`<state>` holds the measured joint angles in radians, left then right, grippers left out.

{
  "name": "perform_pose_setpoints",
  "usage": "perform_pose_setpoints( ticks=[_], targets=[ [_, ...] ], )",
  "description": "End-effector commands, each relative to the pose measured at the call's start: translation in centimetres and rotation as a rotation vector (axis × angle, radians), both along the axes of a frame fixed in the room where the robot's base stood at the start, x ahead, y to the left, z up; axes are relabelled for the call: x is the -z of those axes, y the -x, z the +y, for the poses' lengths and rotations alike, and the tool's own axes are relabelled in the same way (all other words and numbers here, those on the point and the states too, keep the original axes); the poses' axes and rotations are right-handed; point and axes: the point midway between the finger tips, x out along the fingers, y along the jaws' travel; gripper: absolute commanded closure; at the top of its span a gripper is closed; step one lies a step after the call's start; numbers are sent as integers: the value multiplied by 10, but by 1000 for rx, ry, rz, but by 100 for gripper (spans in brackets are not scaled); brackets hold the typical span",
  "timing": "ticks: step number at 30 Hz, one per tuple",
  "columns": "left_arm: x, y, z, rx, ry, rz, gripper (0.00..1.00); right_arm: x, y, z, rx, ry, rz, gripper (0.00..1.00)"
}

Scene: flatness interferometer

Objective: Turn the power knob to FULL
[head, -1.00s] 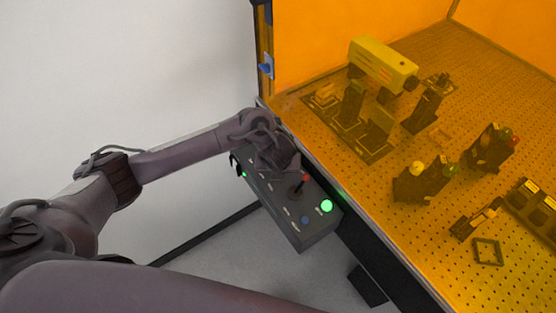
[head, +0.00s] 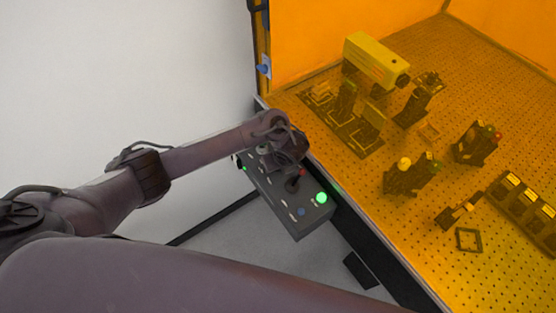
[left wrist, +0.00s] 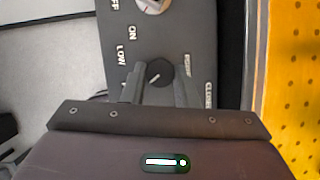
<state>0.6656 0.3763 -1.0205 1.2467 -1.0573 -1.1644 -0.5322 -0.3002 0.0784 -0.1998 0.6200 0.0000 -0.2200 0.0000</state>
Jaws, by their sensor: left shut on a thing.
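The grey control box (head: 312,222) hangs beside the bench's left edge. In the left wrist view its panel (left wrist: 118,20) carries the labels OFF, ON, LOW and CLOSED, and another that looks like POWER. The power knob (left wrist: 161,70) is a round black knob with a short white pointer line, slanting towards the lower left of that picture. My left gripper (left wrist: 158,84) has one finger on each side of the knob and is shut on it. In the head view my left gripper (head: 288,160) covers the knob. My right gripper is not in view.
The perforated optical table (head: 345,180), with a yellow laser housing (head: 374,60) and several mounts, lies right under an orange enclosure.

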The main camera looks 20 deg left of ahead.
Motion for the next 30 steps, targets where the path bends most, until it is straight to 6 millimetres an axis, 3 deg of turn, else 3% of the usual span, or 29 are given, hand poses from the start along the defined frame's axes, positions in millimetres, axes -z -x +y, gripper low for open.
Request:
perform_pose_setpoints(
  ticks=[9, 10, 14, 24, 30],
  targets=[
    [-1, -2, 0, -6, 2, -5, 96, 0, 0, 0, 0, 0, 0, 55],
    [-1, -2, 0, -6, 2, -5, 69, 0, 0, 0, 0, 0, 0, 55],
    [-1, -1, 0, -5, 2, -4, 52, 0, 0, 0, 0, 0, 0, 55],
    [-3, 0, -1, -2, 2, -1, 52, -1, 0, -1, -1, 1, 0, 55],
    [-30, 7, -9, -2, 6, -3, 52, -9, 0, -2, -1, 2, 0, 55]
  ],
)
